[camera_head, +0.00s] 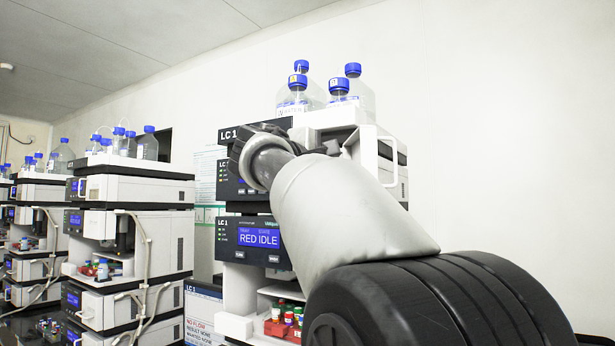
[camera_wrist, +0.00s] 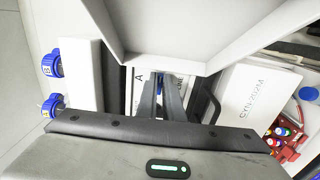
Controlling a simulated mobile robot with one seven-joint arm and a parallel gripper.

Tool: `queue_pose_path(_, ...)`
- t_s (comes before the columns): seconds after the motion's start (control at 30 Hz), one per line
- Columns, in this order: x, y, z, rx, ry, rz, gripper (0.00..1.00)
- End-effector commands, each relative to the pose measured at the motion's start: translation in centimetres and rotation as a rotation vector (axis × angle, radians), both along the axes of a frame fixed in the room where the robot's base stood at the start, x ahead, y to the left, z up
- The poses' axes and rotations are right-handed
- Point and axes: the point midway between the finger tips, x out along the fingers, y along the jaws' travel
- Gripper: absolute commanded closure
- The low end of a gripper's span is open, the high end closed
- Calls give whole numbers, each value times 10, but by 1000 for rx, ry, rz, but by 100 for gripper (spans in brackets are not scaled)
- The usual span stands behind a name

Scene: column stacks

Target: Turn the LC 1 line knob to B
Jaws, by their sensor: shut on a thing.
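The LC 1 stack (camera_head: 226,134) stands in front of me in the head view, its label at the top left and my arm across its upper front. My gripper (camera_wrist: 161,84) shows in the wrist view with its two fingers close together, pointing at a white panel marked with the letter A (camera_wrist: 138,77). The fingers are shut on the LC 1 line knob, which they mostly hide; only a thin blue strip (camera_wrist: 159,81) shows between them. The knob's pointer direction cannot be read. In the head view my arm hides the fingertips and the knob.
Blue-capped bottles (camera_head: 298,95) stand on top of the LC 1 stack; two blue caps (camera_wrist: 51,64) show at the left of the wrist view. A red rack of vials (camera_head: 284,324) sits below. Other stacks (camera_head: 135,190) stand to the left. A white frame surrounds the panel closely.

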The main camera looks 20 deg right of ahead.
Motion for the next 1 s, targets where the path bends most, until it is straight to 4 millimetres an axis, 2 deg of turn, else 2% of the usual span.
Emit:
queue_pose_path(0.5,0,0,-1,12,-12,0,100)
queue_pose_path(0.53,0,0,-1,12,-12,0,88)
queue_pose_path(0.6,0,0,-1,12,-12,0,76)
queue_pose_path(0.63,0,0,-1,12,-12,0,74)
queue_pose_path(1.0,-3,5,-1,11,-12,2,74)
